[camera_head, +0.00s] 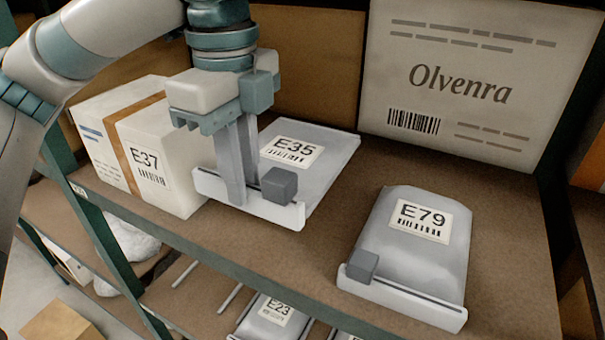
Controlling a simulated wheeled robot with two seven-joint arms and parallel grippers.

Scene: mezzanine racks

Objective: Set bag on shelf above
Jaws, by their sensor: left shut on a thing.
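My left gripper (238,202) comes down from above and is shut at the white front bar of the grey bag labelled E35 (333,162). The fingers stand beside a grey block on that bar and hide part of the bag's left side. The bag lies flat on or just over the brown shelf board (317,252); I cannot tell if there is a gap. Another grey bag, labelled E79 (412,255), lies on the same board to the right, with a similar white bar and block. A bag labelled E23 (272,310) is on the level below. My right gripper is not in view.
A white box labelled E37 (124,168) with brown tape stands close left of the gripper. A large Olvenra carton (476,82) stands behind. A green rack beam (222,263) runs along the board's front edge. Bare board shows between the two bags.

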